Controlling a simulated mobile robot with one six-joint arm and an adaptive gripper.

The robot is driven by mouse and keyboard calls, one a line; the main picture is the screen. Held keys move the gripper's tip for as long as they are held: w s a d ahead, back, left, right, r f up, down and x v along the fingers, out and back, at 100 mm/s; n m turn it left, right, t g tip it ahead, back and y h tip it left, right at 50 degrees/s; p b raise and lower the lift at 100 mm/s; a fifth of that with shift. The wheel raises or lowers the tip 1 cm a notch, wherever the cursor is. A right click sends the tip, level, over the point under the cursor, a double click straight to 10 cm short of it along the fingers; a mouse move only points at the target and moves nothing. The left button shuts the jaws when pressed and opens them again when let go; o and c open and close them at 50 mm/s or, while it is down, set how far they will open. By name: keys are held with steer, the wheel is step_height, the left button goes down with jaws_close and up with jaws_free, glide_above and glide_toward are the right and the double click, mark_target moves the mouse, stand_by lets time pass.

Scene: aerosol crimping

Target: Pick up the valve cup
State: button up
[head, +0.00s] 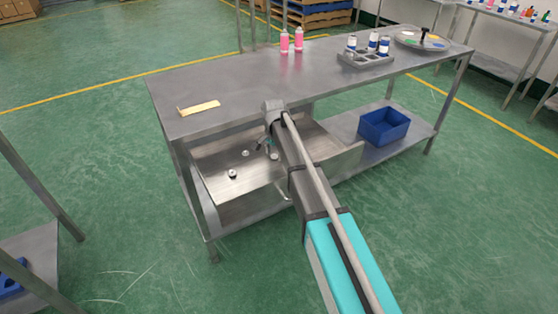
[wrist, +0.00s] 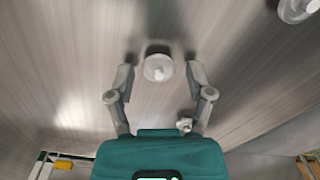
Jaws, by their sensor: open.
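Small silvery valve cups lie on the metal drawer tray (head: 215,175) under the bench top. In the head view one valve cup (head: 233,173) is at the front left, a second valve cup (head: 246,153) farther back, and a third pale piece (head: 274,156) close to my gripper (head: 266,146). In the wrist view my gripper (wrist: 160,72) is open, with a valve cup (wrist: 158,66) in the gap between the fingertips, apart from both. Another cup (wrist: 297,8) is at the top right, and a small piece (wrist: 186,124) shows beside the right finger's base.
The bench top (head: 240,90) overhangs the tray. On it are a yellowish strip (head: 199,108), pink cans (head: 284,42), a grey rack (head: 366,60) with bottles, and a round plate (head: 421,41). A blue bin (head: 384,126) stands on the lower shelf to the right.

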steer(key=shift+c, duration=0.2)
stand_by(0.4)
steer(key=c, duration=0.6)
